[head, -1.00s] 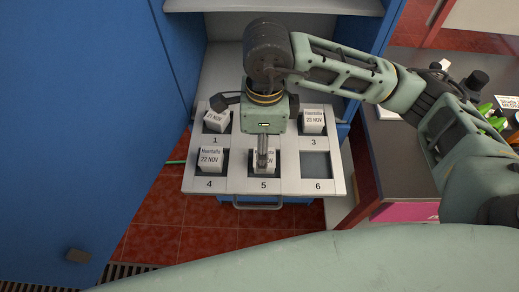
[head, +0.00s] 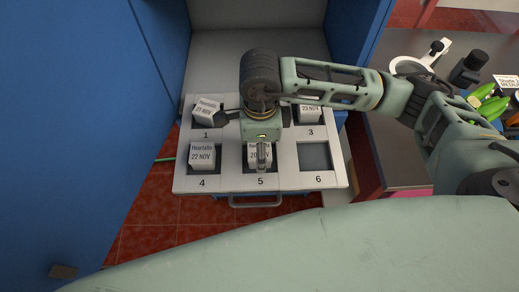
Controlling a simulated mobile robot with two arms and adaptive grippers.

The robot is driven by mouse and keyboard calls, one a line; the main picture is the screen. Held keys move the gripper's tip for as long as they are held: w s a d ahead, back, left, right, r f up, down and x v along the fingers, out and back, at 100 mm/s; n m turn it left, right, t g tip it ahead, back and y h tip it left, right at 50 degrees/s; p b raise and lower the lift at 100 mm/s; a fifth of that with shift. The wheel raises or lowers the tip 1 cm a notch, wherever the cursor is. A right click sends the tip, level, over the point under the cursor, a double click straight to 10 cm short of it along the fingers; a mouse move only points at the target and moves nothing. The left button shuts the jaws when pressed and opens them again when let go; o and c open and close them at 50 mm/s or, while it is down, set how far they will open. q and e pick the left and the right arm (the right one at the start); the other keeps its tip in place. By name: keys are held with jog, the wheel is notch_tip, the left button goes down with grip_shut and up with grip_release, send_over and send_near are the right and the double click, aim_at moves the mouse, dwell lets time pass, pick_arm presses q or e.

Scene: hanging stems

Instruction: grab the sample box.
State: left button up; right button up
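Small white labelled boxes stand in the numbered slots of a light tray (head: 229,184). The box in slot 1 (head: 206,111) is tilted; the boxes in slot 3 (head: 310,112) and slot 4 (head: 202,156) look upright. The box in slot 5 (head: 254,157) is partly hidden by a metal part of my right gripper. My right gripper (head: 256,122) points down over the tray's middle, its dark fingers spread left and right; it looks open. The left finger is close to the slot 1 box; contact is unclear. Slot 2 is hidden behind it. My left gripper is out of view.
Slot 6 (head: 314,157) is empty. The tray is in a drawer with a handle (head: 256,202), between blue cabinet walls (head: 90,130). A dark counter (head: 400,160) with a dish, a dark object and green items is at the right.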

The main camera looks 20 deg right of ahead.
notch_tip(320, 180, down, 2)
jog(key=shift+f, duration=0.1)
jog(key=shift+a, duration=0.1)
jog(key=c, duration=1.3)
